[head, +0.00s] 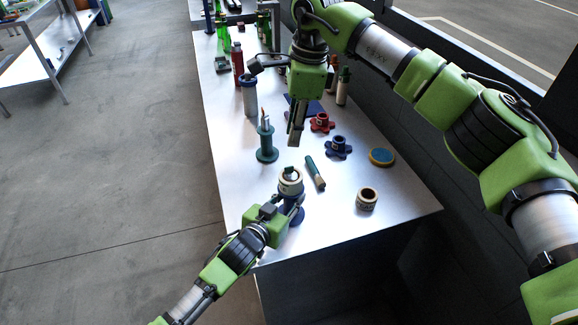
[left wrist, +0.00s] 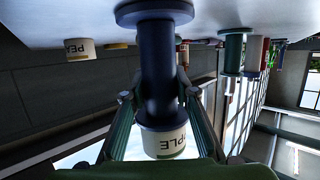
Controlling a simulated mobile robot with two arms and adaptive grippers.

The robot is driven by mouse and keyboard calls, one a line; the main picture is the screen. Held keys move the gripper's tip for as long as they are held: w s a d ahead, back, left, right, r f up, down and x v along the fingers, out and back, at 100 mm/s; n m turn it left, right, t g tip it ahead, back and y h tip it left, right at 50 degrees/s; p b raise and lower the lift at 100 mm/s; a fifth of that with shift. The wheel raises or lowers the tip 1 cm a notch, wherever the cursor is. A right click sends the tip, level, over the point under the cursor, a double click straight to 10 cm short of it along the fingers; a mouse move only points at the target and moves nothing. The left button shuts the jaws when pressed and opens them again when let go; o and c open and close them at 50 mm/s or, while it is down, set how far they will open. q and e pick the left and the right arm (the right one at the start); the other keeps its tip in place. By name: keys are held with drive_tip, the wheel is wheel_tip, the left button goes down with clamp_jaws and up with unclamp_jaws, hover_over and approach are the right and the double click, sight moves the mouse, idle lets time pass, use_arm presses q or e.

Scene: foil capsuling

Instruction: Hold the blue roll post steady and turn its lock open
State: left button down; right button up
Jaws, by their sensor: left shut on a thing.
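The blue roll post (head: 296,215) stands upright near the front edge of the table, carrying a cream roll (head: 290,187) with dark lettering. A small dark green piece (head: 290,170) shows on top; I cannot tell whether it is the lock. My left gripper (head: 291,205) is shut around the post below the roll. In the left wrist view, which is upside down, its fingers flank the dark blue shaft (left wrist: 157,75), and the roll (left wrist: 163,142) shows beyond them. My right gripper (head: 295,142) points down above the table, behind the post and apart from it; its finger gap is unclear.
A teal post (head: 266,148) and another post with a pale roll (head: 249,100) stand behind. Bottles stand farther back.

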sight(289, 167)
drive_tip(key=f+n, duration=0.1)
drive_tip(key=f, duration=0.2)
drive_tip(key=f+n+h, duration=0.1)
drive_tip(key=f, duration=0.3)
drive_tip(key=a+f, duration=0.1)
drive_tip(key=f, duration=0.2)
drive_tip(key=shift+f+n+h, duration=0.15)
drive_tip(key=shift+n+h, duration=0.15)
drive_tip(key=shift+n, duration=0.1)
clamp_jaws()
